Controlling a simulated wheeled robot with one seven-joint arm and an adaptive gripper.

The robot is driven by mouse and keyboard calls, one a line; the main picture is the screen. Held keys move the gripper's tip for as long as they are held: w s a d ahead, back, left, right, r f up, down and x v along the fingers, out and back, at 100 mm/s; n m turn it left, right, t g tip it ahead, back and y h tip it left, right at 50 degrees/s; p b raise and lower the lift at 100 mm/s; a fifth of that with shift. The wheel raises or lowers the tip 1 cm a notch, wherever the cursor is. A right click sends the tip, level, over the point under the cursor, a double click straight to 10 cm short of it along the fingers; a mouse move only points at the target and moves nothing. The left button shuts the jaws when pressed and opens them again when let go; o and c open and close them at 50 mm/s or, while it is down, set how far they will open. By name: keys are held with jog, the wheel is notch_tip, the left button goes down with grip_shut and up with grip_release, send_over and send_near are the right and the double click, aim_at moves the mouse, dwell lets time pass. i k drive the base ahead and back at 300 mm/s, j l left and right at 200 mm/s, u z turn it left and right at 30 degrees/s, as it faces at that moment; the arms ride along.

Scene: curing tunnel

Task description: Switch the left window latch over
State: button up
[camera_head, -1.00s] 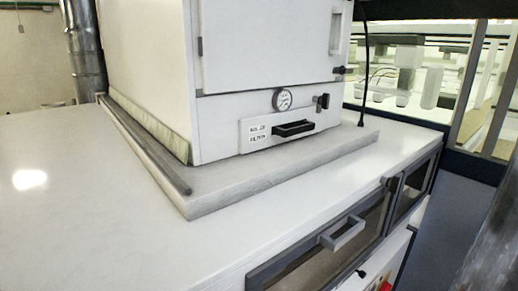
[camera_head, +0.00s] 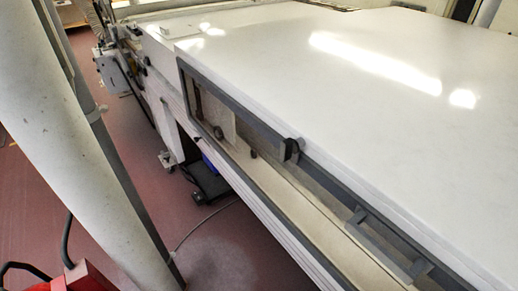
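A long window (camera_head: 232,115) with a dark grey frame runs along the side of the white machine, from upper left to lower right. A black latch (camera_head: 291,150) sits on the frame's upper edge, near the middle of the picture. I cannot tell which way it is turned, nor whether it is the left window's latch. A grey bar handle (camera_head: 385,250) is on the window further to the lower right. My gripper is not in view.
The white machine top (camera_head: 350,110) is bare, with bright reflections. A thick pale column (camera_head: 75,130) stands at left. Red floor (camera_head: 245,260) is open between it and the machine, with a thin cable. A red object (camera_head: 85,278) is at the bottom left.

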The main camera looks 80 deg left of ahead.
aim_at(290, 148)
jog(key=u, duration=2.8)
